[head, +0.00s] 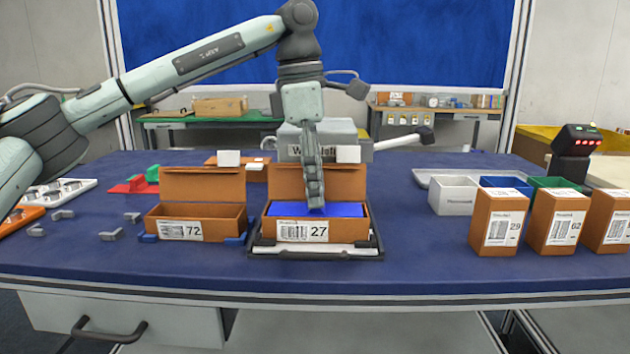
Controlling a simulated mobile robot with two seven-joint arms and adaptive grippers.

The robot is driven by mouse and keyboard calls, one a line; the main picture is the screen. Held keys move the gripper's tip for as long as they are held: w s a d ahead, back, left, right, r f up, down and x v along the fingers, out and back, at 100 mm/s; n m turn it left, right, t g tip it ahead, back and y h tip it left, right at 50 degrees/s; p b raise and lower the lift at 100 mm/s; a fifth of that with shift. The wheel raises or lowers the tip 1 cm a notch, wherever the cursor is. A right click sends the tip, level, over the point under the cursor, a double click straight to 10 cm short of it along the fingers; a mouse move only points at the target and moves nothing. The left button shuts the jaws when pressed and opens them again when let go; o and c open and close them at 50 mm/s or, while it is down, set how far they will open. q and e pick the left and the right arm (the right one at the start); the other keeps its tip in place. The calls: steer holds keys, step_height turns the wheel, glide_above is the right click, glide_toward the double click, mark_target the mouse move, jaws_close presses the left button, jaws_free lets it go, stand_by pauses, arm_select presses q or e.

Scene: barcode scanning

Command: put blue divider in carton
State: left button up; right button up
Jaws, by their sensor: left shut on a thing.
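The open carton labelled 27 (325,231) stands on a black-framed tray (370,247) at the middle of the table, its lid raised at the back. My left gripper (316,206) points straight down into this carton and is shut on the divider, seen edge-on. The gripper hides part of the divider and of the lid. Whether the divider rests on the carton's floor cannot be seen. My right gripper is not in view.
An open carton labelled 72 (182,229) stands to the left. Closed cartons (500,222) stand at the right, in front of white, blue and green bins (453,195). A scanner (572,150) stands behind them. Small grey parts (111,236) lie at the left.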

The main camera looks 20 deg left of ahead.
mark_target(306, 208)
arm_select(q)
steer(key=shift+f, duration=0.35)
steer(key=o, duration=0.7)
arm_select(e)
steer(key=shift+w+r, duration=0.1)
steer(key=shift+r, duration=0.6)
arm_select(q)
steer(key=shift+r, duration=1.1)
steer(key=shift+s+a+r+p, duration=0.1)
steer(key=shift+a+r+p, duration=0.2)
steer(key=shift+r, duration=1.5)
steer(key=shift+s+a+r+p, duration=0.15)
steer(key=shift+r+p, duration=0.15)
steer(key=shift+r, duration=1.55)
steer(key=shift+w+a+r+p, duration=0.1)
steer(key=shift+a+r+p, duration=0.2)
steer(key=shift+r, duration=1.5)
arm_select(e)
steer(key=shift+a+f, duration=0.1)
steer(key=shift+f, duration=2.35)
